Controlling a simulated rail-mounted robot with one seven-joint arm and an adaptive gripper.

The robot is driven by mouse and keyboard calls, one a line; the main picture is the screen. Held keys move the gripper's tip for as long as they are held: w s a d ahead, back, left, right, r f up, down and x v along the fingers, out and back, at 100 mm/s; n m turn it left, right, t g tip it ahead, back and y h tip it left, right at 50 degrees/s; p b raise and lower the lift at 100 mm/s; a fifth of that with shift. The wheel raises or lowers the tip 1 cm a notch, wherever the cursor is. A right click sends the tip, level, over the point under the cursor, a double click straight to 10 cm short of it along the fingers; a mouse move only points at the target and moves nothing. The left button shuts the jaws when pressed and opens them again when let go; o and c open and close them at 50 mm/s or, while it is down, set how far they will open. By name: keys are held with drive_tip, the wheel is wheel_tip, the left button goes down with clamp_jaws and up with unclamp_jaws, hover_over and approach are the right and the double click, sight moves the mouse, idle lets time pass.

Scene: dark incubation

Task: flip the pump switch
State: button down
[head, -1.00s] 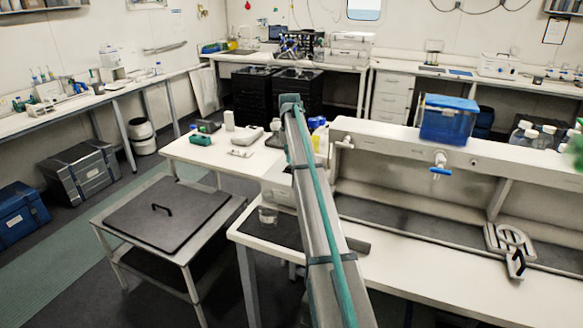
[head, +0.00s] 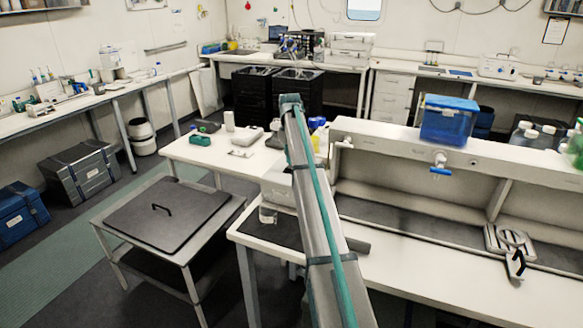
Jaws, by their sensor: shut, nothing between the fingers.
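My arm reaches up through the middle of the head view to a bend at its top. My gripper does not show; it is either hidden behind the arm or out of frame. I cannot make out a pump switch for certain. A small teal-green device (head: 200,140) and a light grey boxy device (head: 243,137) sit on the middle table, too small for me to read any switch on them. A clear beaker (head: 268,214) stands on the dark mat beside my arm.
A blue box (head: 447,120) sits on the white ledge above the bench at right. A blue-handled tap (head: 439,164) is fixed below it. A low table with a dark lid (head: 165,211) stands at left. Open floor lies left of it.

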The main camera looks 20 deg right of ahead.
sight(290, 168)
drive_tip(key=shift+f, duration=1.25)
idle(0.8)
drive_tip(key=shift+r, duration=0.15)
drive_tip(key=shift+r+p, duration=1.45)
drive_tip(key=shift+r, duration=1.95)
